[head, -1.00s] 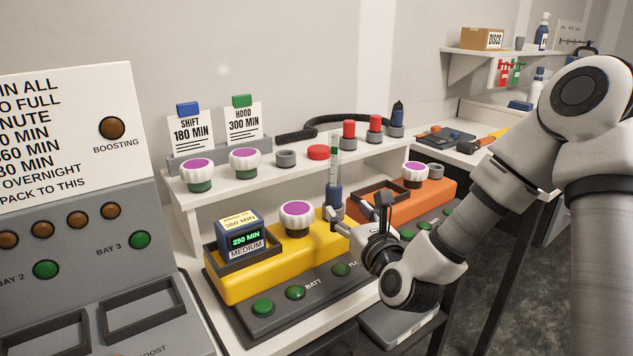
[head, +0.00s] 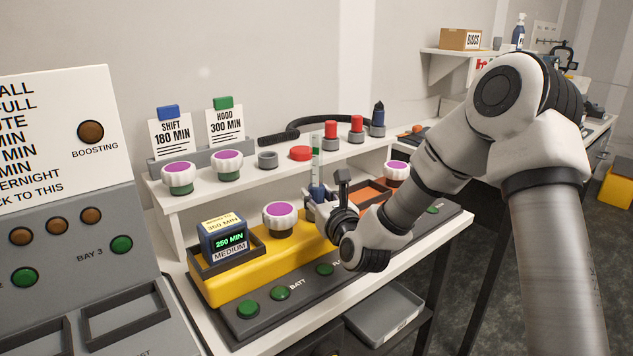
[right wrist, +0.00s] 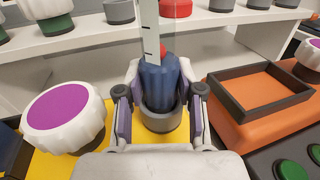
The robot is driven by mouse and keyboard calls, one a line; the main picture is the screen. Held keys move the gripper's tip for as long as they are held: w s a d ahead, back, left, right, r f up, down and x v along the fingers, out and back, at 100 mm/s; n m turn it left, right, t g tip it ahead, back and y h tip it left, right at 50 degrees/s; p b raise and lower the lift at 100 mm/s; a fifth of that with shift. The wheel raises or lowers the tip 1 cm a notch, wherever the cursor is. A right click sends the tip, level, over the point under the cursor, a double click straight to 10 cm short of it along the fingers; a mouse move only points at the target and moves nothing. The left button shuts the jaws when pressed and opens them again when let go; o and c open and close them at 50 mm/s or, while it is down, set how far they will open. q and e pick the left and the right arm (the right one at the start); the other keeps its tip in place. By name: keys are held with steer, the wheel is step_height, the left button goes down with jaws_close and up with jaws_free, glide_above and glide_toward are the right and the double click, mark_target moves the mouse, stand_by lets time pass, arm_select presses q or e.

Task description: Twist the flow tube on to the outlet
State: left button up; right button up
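The flow tube is a clear, marked tube (head: 315,158) on a fluted blue collar (right wrist: 158,78). It stands upright, its collar's lower end inside a grey ring-shaped outlet (right wrist: 161,120) on the yellow unit (head: 238,283). My right gripper (right wrist: 160,75) is low at the collar, one finger on each side. The fingertips appear shut on the collar; in the head view, the gripper (head: 322,200) hides much of the collar and the outlet. How far the collar is seated cannot be told. My left gripper is not in view.
A white-and-purple knob (head: 281,215) stands close left of the tube; a MEDIUM box (head: 222,240) sits farther left. An orange unit with a dark-rimmed tray (right wrist: 262,88) is close right. Behind, a raised shelf (head: 240,186) holds knobs, a red button (head: 301,153) and red-topped parts.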

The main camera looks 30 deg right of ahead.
jaws_close()
steer(key=shift+a+f+m+g+h+b, duration=0.15)
steer(key=shift+m+h+b, duration=0.15)
steer(key=shift+h+b, duration=0.2)
steer(key=shift+a+f+m+g+h+b, duration=0.15)
steer(key=shift+m+h+b, duration=0.15)
steer(key=shift+h+b, duration=0.15)
steer(key=shift+m+g+h+b, duration=0.3)
steer(key=shift+m+h, duration=0.3)
steer(key=shift+h, duration=0.35)
steer(key=m+g+h, duration=0.1)
steer(key=m+h, duration=0.1)
steer(key=h, duration=0.1)
steer(key=shift+d+r+g+b, duration=0.1)
steer(key=shift+r+g+b, duration=0.05)
steer(key=shift+g+b, duration=0.25)
steer(key=shift+s+d+r+m+g+h, duration=0.1)
steer(key=shift+s+m+g+h, duration=0.05)
steer(key=shift+m+g+h, duration=0.65)
steer(key=o, duration=1)
jaws_free()
steer(key=shift+c, duration=0.2)
steer(key=shift+o, duration=0.4)
steer(key=shift+d, duration=0.15)
